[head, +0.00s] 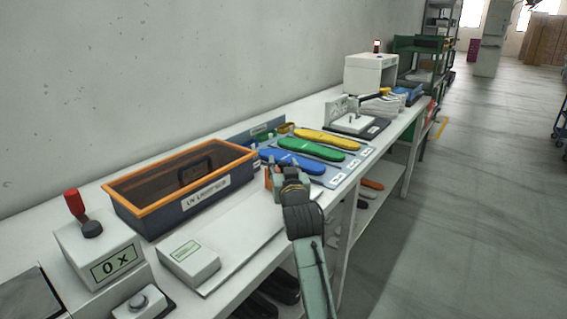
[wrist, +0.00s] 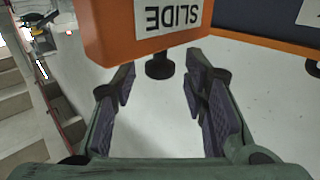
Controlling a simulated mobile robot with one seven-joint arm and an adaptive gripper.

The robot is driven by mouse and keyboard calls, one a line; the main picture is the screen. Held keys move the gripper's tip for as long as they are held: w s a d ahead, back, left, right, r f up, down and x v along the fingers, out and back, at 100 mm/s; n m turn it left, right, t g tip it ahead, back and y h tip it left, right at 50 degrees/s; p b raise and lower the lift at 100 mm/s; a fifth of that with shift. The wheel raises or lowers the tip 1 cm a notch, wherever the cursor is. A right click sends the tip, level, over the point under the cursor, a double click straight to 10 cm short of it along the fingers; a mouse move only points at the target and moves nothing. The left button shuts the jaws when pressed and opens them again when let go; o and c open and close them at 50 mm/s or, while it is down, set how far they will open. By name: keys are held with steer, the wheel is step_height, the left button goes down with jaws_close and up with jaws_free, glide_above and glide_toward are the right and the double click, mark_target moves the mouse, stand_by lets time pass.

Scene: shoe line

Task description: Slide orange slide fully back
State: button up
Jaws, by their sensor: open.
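The orange slide (wrist: 145,28) is a block with a white label reading SLIDE, upside down at the top of the wrist view. A dark round knob (wrist: 160,66) shows just below its near edge, between my fingertips in the picture. My gripper (wrist: 160,80) is open with nothing visibly clamped. I cannot tell whether a finger touches the slide or knob. In the head view my gripper (head: 284,184) is at the bench's front edge, right of the lightbox, and the arm hides much of the slide (head: 268,179).
The dark lightbox with an orange rim (head: 130,185) stands left of my gripper. Blue, green and yellow insoles (head: 312,149) lie beyond it. A white box with a red lever (head: 85,228) and a small white box (head: 188,262) stand at the near left. The aisle at right is open floor.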

steer(key=shift+w, duration=0.2)
steer(key=shift+c, duration=0.2)
jaws_close()
stand_by(0.6)
